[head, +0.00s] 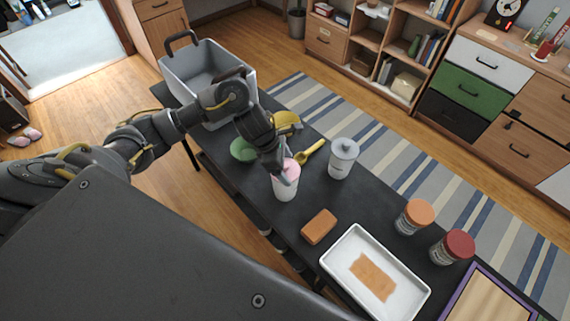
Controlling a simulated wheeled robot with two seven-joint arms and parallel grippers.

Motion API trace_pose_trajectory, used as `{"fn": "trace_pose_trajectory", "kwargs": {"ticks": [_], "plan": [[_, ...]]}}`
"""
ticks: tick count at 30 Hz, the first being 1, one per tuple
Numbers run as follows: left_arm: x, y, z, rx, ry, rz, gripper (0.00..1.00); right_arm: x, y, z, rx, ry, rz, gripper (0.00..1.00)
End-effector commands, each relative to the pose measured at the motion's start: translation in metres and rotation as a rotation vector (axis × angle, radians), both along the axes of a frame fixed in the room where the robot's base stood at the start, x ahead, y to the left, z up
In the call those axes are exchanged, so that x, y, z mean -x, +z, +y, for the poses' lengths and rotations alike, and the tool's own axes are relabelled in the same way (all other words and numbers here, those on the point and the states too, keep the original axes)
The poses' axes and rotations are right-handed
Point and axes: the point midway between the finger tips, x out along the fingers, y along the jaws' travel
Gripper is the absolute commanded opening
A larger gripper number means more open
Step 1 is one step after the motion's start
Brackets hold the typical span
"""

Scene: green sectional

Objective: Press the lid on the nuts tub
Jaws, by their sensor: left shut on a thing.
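A white tub (285,189) stands upright on the dark table, with a pink lid (289,168) at its top. My left gripper (276,167) reaches down from above and is shut at the pink lid. Its fingers partly hide the lid, and I cannot tell whether the lid sits fully seated on the rim. The tub's label is too small to read, so I cannot confirm it says nuts. My right gripper is out of view.
A grey canister (343,158), a yellow scoop (309,152), a green bowl-like item (242,150), and a brown block (319,226) stand close by. A white tray (340,262), orange-lidded jar (414,217) and red-lidded jar (452,247) are at right. A grey bin (185,75) stands behind.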

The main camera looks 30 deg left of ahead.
Motion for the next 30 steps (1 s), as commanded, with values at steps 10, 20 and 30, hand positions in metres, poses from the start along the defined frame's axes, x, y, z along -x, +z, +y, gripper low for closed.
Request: {"fn": "trace_pose_trajectory", "kwargs": {"ticks": [10,20,30], "plan": [[-0.0001,-0.0005,0.0,0.0,0.0,0.0,0.6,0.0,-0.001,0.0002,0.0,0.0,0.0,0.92],[-0.0003,-0.0035,0.0,0.0,0.0,-0.001,0.6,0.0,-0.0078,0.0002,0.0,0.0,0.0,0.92],[-0.0001,-0.0033,0.0,0.0,0.0,0.0,0.6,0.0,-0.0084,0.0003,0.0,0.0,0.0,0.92]]}}
